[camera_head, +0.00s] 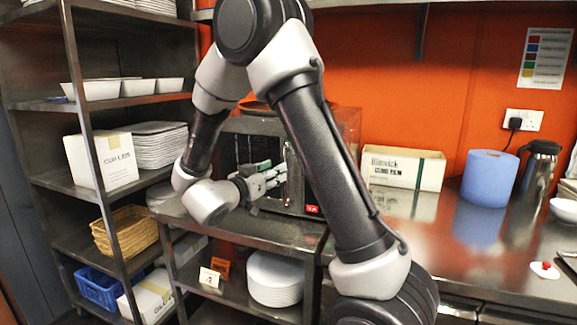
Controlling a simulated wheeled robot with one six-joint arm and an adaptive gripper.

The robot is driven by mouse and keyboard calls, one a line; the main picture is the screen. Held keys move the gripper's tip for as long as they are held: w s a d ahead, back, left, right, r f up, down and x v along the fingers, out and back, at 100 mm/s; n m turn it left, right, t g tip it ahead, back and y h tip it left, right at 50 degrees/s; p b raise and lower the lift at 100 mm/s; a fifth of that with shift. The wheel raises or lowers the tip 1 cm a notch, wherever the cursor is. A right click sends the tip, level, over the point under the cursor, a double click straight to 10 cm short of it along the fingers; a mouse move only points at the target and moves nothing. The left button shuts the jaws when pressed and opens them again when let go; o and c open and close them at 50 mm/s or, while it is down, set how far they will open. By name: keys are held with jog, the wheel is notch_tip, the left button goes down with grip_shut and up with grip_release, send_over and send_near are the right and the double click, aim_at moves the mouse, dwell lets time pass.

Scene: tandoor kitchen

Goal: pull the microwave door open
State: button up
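The microwave (253,125) stands on a steel surface against the orange wall, partly hidden behind my arm. Its dark front faces me, with a red label low on the right side. The door looks closed, though my arm covers part of the front. My gripper (277,177) is at the front of the microwave, its fingers pointing right, close to a thin upright bar that looks like the door handle. The fingers are small in view, and I cannot tell whether they touch or enclose the bar.
A steel shelf rack (88,107) with bowls, plates and baskets stands close on the left. A box of cling film (403,168), a blue paper roll (489,178) and a steel flask (539,168) stand on the counter to the right. Stacked plates (274,279) sit below.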

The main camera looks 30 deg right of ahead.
jog(key=x, duration=0.7)
jog(key=shift+d, duration=0.25)
jog(key=shift+c, duration=0.3)
grip_shut()
